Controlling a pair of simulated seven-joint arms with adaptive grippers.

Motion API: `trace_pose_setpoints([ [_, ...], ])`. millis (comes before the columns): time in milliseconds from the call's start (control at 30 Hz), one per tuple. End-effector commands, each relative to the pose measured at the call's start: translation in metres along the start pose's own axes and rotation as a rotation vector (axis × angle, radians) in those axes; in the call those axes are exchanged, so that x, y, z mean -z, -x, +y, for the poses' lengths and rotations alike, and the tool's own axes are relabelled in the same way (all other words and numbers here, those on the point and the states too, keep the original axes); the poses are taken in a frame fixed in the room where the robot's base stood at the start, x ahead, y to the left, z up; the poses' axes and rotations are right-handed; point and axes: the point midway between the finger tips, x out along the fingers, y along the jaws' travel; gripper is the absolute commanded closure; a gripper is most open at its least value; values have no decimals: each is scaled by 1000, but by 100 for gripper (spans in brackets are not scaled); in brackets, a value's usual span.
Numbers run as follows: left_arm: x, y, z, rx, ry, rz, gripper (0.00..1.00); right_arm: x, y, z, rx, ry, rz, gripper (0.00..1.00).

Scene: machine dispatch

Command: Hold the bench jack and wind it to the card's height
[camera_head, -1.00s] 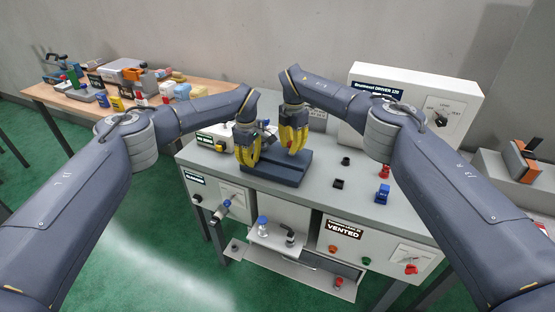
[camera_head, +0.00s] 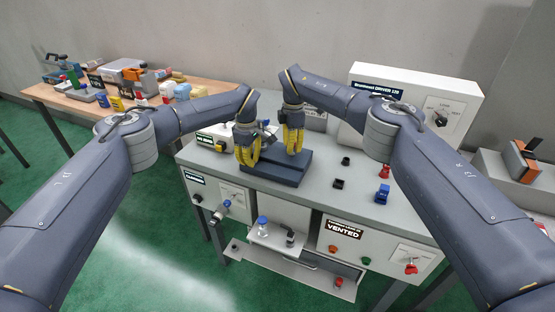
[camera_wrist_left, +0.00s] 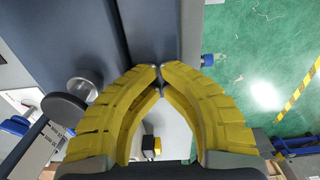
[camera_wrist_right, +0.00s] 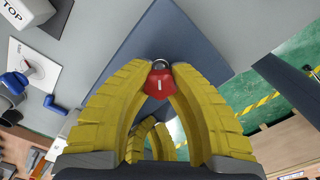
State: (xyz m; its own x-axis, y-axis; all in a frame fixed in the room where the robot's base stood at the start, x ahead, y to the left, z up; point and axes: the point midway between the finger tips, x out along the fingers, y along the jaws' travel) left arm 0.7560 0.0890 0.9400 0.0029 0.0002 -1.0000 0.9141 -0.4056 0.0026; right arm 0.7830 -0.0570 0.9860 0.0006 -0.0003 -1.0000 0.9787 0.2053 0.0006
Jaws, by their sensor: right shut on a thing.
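The bench jack (camera_head: 290,176) is a dark blue slab-like block on the grey bench top; its blue surface fills much of the right wrist view (camera_wrist_right: 165,28). My right gripper (camera_head: 291,152) stands over it, pointing down. In the right wrist view its yellow fingers are shut on a small red knob (camera_wrist_right: 160,84) with a grey tip, above the blue surface. My left gripper (camera_head: 247,164) points down at the jack's left end. In the left wrist view its fingertips (camera_wrist_left: 160,68) meet at the edge of the blue surface; I cannot see anything held. I cannot make out the card.
A white cabinet (camera_head: 415,115) with a dial stands at the back right. Red (camera_head: 384,171) and blue (camera_head: 382,193) parts stand on the bench right of the jack. A low shelf (camera_head: 285,241) juts out in front. A wooden table (camera_head: 55,103) with many items is at the left.

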Motion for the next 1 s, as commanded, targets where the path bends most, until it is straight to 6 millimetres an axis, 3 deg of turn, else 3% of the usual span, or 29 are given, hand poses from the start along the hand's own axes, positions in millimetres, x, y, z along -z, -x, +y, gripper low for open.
trace_pose_setpoints([
  [33,1,-7,-3,9,0,2,100,0,1,1,-2,-3,1,100],
  [367,1,-7,-3,10,0,1,100,1,2,1,-3,-33,1,100],
  [700,0,-7,-3,10,0,1,100,1,2,1,-3,-353,2,100],
  [1000,0,-7,-3,10,-1,1,100,2,2,1,-3,-439,2,100],
])
